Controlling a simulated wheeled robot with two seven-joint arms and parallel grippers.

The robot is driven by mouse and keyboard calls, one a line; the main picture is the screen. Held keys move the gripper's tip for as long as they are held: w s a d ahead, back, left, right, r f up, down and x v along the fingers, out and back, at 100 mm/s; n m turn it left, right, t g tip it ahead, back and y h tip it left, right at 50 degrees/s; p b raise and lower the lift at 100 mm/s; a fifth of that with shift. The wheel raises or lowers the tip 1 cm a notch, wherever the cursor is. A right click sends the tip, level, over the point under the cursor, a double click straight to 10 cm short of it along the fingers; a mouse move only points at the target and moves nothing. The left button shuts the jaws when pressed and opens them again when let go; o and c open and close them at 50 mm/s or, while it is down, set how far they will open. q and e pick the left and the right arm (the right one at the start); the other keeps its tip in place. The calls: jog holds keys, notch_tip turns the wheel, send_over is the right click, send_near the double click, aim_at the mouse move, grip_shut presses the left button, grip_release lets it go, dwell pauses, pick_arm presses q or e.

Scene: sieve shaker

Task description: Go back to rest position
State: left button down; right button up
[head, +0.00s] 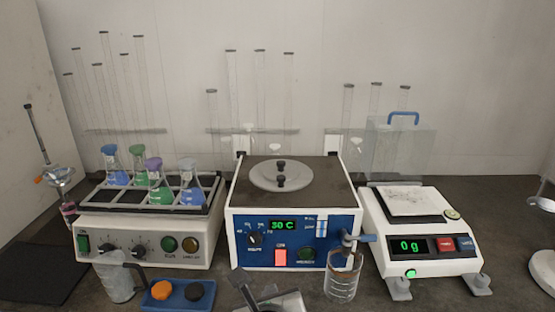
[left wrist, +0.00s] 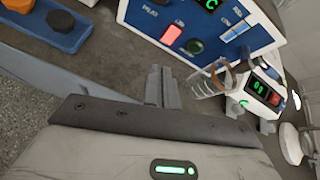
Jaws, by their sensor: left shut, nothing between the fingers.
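My left gripper (head: 243,284) shows at the bottom middle of the head view, in front of the blue-fronted bath. In the left wrist view its fingers (left wrist: 162,88) are together with nothing between them. It is apart from the devices and glassware. My right gripper does not show in either view.
A shaker with flasks (head: 150,242) stands left, the water bath (head: 238,240) in the middle, the balance (head: 432,267) right. A glass beaker (head: 342,285) stands below the bath's tap. A blue block with knobs (head: 180,302) and a clear jug (head: 114,282) are near the front left.

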pick_arm(q)
jog(key=s+a+f+n+g, duration=0.4)
jog(key=s+a+n, duration=0.65)
jog(key=n, duration=0.45)
jog(key=s+a+f+n+g, duration=0.4)
jog(key=s+a+n, duration=0.6)
jog(key=n, duration=0.5)
jog(key=w+d+f+t+h, duration=0.2)
jog(key=d+f+t, duration=0.4)
jog(key=f, duration=0.3)
jog(key=shift+w+f+h, duration=0.3)
jog(key=shift+w+f, duration=0.1)
jog(key=shift+w, duration=0.5)
